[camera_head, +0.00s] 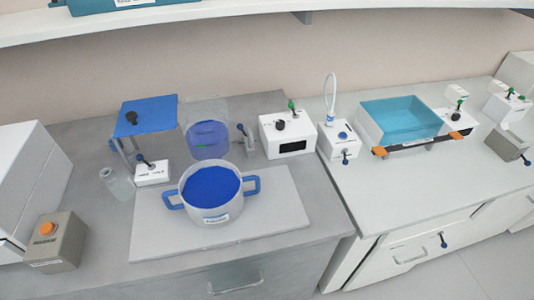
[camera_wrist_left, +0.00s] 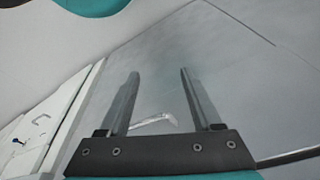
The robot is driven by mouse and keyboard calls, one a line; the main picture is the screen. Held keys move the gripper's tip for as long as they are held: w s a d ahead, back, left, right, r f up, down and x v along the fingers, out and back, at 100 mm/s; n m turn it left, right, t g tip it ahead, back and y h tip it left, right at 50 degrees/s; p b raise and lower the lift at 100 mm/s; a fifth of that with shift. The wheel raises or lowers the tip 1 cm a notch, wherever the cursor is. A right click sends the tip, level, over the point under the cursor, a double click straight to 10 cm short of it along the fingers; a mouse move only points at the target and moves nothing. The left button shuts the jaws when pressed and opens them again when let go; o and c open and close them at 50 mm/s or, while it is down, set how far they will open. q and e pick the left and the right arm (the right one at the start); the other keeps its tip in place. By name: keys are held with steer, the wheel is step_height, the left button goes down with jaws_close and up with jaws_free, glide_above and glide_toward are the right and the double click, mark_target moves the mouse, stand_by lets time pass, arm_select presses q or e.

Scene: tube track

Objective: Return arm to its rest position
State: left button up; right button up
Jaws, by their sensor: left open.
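My left gripper (camera_wrist_left: 158,90) shows in the left wrist view. Its two dark fingers are apart with nothing between them, over plain grey floor. A small pale bar-shaped piece lies behind the finger bases; I cannot tell what it is. Neither gripper nor arm shows in the head view. My right gripper is in no view.
In the head view, a pot of blue liquid (camera_head: 211,187) stands on a grey board (camera_head: 285,205). A blue-topped stand (camera_head: 146,115), a clear vessel (camera_head: 207,138), white boxes (camera_head: 288,133) and a teal-filled tank (camera_head: 400,120) stand behind and to the right. White cabinets (camera_wrist_left: 40,130) edge the wrist view's left.

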arm_select(q)
steer(key=s+a+f+b, duration=0.1)
steer(key=s+f+b, duration=0.2)
steer(key=s+f, duration=0.5)
steer(key=s+a+f+g+b, duration=0.1)
steer(key=s+f+b, duration=0.2)
steer(key=s+f, duration=0.5)
step_height(320, 180, down, 7)
steer(key=shift+s+a+f+b, duration=0.1)
steer(key=shift+s+a+b, duration=0.1)
steer(key=shift+a+b, duration=0.15)
